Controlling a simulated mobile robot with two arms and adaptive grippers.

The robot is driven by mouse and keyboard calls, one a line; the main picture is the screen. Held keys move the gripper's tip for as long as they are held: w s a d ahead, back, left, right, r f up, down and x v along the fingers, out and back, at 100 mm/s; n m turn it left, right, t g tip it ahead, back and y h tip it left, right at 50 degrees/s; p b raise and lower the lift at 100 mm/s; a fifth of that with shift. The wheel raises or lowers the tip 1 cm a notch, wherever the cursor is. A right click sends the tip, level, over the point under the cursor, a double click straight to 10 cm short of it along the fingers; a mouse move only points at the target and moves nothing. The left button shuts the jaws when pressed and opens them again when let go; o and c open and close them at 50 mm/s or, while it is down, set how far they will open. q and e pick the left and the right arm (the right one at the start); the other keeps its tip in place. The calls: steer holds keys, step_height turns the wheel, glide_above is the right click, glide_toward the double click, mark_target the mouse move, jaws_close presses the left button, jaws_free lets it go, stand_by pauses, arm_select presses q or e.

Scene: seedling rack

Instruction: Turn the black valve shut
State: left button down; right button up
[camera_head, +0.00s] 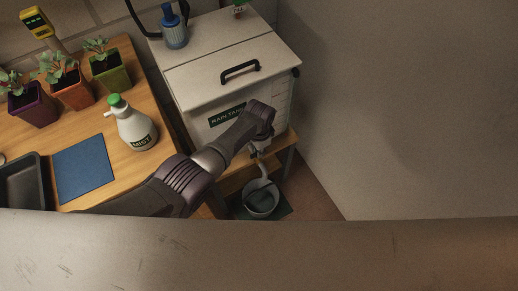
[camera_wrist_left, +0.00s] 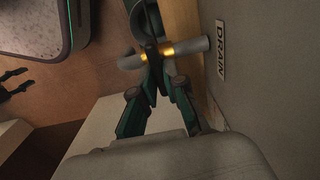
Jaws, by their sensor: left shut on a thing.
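The black valve (camera_wrist_left: 151,22) shows as a dark lever across the grey drain pipe (camera_wrist_left: 191,47) in the left wrist view. My left gripper (camera_wrist_left: 156,54) is shut on the lever, with its green fingers on either side; the fingertips hide part of it. A brass collar sits on the pipe beside them. In the head view my left arm reaches to the lower front of the white rain tank (camera_head: 225,88), and its wrist hides the valve and most of the gripper. My right gripper cannot be made out in the head view; two dark prongs at the wrist view's left edge are unclear.
A grey bucket (camera_head: 261,199) stands on a dark mat below the tank outlet. The wooden table at left holds a spray bottle (camera_head: 135,125), a blue mat (camera_head: 84,170), potted seedlings (camera_head: 70,88) and a black tray (camera_head: 27,182). A plain wall stands to the right.

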stand_by(0.3)
arm_select(q)
steer(key=c, duration=1.2)
jaws_free()
steer(key=shift+r, duration=0.15)
step_height(320, 180, up, 12)
steer(key=shift+f, duration=0.1)
